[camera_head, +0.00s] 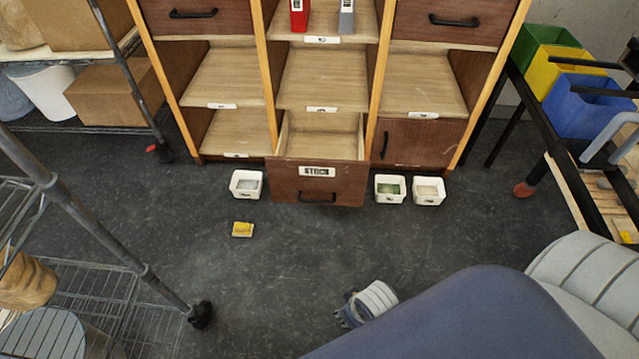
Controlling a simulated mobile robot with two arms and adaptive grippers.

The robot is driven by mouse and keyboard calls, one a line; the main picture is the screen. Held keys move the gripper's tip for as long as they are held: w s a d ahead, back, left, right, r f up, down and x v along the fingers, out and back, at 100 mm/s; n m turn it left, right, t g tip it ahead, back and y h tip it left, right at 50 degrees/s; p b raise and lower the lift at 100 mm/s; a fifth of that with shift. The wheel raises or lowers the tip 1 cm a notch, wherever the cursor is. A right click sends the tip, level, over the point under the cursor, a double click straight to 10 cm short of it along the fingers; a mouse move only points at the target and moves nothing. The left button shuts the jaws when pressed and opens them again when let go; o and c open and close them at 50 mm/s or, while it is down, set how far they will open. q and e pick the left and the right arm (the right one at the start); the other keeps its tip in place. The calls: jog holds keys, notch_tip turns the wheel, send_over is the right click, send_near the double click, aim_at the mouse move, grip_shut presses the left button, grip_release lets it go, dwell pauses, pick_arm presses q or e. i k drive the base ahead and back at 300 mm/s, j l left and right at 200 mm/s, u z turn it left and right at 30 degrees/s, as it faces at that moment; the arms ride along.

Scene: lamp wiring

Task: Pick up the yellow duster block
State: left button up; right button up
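The yellow duster block (243,229) lies on the dark floor, left of the middle, in front of the open drawer. It looks small, yellow on top with a paler front side. My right gripper (347,312) is low in the middle of the view, below and to the right of the block and clearly apart from it. Only a dark part of it shows at the end of my grey wrist, so whether its fingers are open cannot be told. My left gripper is not in view.
A wooden cabinet stands behind, its lower drawer (317,183) pulled out. White bins (246,184) (390,189) (429,191) stand on the floor beside the drawer. A wire rack (100,290) on casters is at the left. A table with coloured bins (590,105) is at the right. The middle floor is clear.

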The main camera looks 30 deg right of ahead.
aim_at(241, 230)
jog(key=i+l+u, duration=0.15)
jog(key=u, duration=0.25)
jog(key=i+l+u, duration=0.2)
jog(key=u, duration=0.2)
jog(key=i+l+u, duration=0.1)
jog(key=l+u, duration=0.3)
